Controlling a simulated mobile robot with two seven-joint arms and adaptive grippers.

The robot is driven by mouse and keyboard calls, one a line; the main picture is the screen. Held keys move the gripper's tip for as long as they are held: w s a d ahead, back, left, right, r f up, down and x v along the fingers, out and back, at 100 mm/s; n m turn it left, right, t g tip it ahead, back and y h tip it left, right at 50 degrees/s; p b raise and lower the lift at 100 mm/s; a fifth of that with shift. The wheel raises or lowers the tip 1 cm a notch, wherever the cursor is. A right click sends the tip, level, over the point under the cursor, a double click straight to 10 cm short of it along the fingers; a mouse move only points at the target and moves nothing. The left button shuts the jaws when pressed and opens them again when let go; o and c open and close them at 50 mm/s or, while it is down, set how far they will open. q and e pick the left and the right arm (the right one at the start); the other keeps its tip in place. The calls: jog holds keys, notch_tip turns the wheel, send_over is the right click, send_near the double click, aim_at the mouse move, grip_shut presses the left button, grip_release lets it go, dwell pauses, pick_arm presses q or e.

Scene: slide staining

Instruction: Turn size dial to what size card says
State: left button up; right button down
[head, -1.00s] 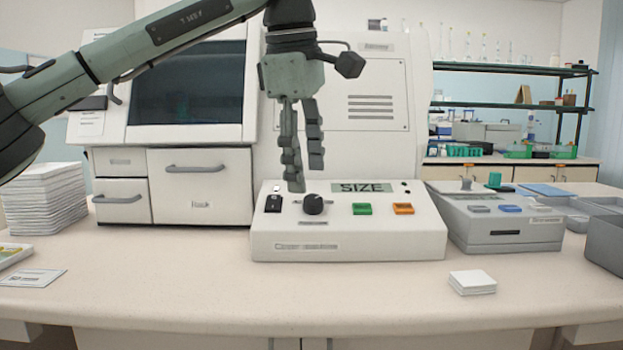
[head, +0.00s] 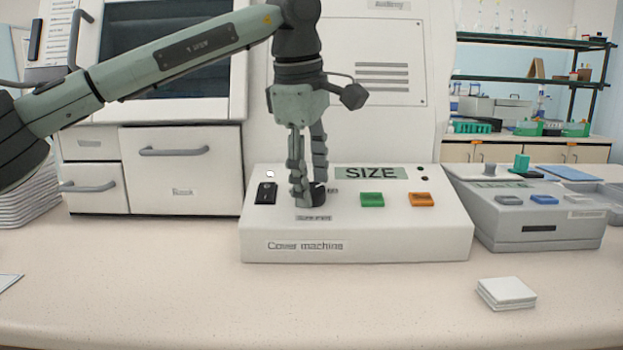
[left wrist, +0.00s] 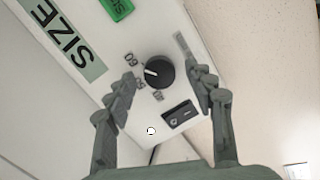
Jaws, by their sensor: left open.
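The black size dial (head: 319,194) is on the white cover machine (head: 400,240), partly hidden behind my left gripper (head: 309,196). In the left wrist view, the dial (left wrist: 160,72) sits between the two open fingers (left wrist: 162,80), with a visible gap on each side. Its white pointer aims left, toward the printed numbers; which number it marks is not certain. The display (head: 370,173) reads SIZE. The size card (head: 8,282) is cut off at the left edge, and its text is unreadable there. My right gripper is not in view.
A black rocker switch (head: 266,193) is left of the dial; green (head: 372,199) and orange (head: 421,199) buttons are to its right. A grey device (head: 540,220) stands right of the machine. White square tiles (head: 507,292) lie in front. The front counter is mostly clear.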

pick_arm(q)
jog(key=shift+f, duration=0.2)
jog(key=shift+c, duration=0.5)
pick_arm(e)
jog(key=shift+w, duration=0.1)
pick_arm(q)
jog(key=c, duration=1.1)
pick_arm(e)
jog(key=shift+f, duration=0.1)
pick_arm(q)
jog(key=shift+o, duration=0.2)
jog(key=n+b, duration=0.2)
jog(key=n, duration=0.1)
jog(key=shift+f+n, duration=0.1)
jog(key=shift+n, duration=0.2)
jog(key=n+t+b, duration=0.1)
jog(key=n+b, duration=0.1)
jog(key=n, duration=0.3)
jog(key=shift+s+a+n+h+b, duration=0.1)
jog(key=shift+n+h+b, duration=0.2)
jog(key=shift+b, duration=0.1)
jog(key=shift+n+b, duration=0.35)
jog(key=shift+n, duration=0.55)
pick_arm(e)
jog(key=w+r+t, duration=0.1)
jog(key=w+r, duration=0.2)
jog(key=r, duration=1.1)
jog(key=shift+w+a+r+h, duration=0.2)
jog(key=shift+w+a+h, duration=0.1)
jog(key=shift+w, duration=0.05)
